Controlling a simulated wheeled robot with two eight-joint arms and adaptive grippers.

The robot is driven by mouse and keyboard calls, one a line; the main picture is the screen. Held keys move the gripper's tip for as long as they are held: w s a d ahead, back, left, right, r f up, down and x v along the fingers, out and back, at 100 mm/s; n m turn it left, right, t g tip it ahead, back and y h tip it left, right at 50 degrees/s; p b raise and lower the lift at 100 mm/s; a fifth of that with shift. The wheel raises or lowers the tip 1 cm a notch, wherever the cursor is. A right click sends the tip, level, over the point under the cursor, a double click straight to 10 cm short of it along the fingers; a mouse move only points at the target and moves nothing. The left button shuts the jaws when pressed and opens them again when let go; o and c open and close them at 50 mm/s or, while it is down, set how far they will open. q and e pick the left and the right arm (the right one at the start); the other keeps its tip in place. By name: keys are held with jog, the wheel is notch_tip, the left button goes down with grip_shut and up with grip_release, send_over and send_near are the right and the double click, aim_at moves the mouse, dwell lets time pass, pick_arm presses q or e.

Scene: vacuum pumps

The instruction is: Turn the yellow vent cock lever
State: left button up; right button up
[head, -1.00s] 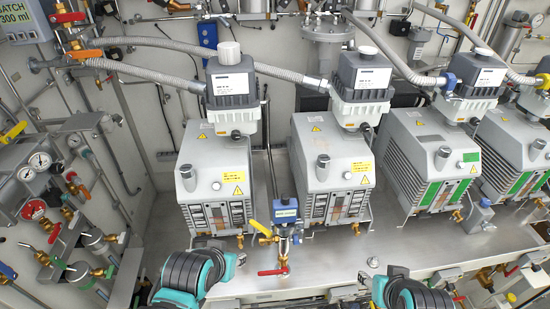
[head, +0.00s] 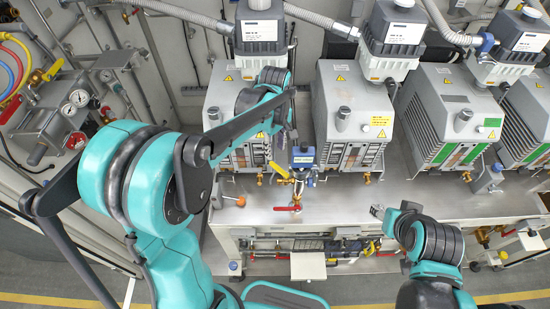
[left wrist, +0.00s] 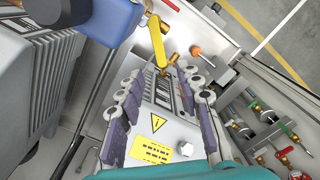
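The yellow vent cock lever (head: 280,170) is on a brass cock at the front of the metal bench, left of a small blue box (head: 303,155). In the left wrist view the lever (left wrist: 158,42) stands upright in the picture, just beyond the fingertips and apart from them. My left gripper (head: 286,135) is in front of the leftmost pump, above the lever. In the left wrist view its purple-padded fingers (left wrist: 164,80) are spread with nothing between them. My right gripper (head: 378,212) is over the bench's front edge, far right of the lever; its finger opening is unclear.
A red lever (head: 290,208) sits below the blue box. An orange knob (head: 240,201) is at the bench's left front. Grey pumps (head: 350,115) stand in a row behind. A gauge panel (head: 70,100) is on the left wall. The bench's front strip is mostly clear.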

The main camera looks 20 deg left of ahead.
aim_at(275, 166)
pick_arm(q)
notch_tip(275, 166, down, 8)
jog(key=shift+r+b, duration=0.15)
jog(key=shift+b, duration=0.85)
grip_shut()
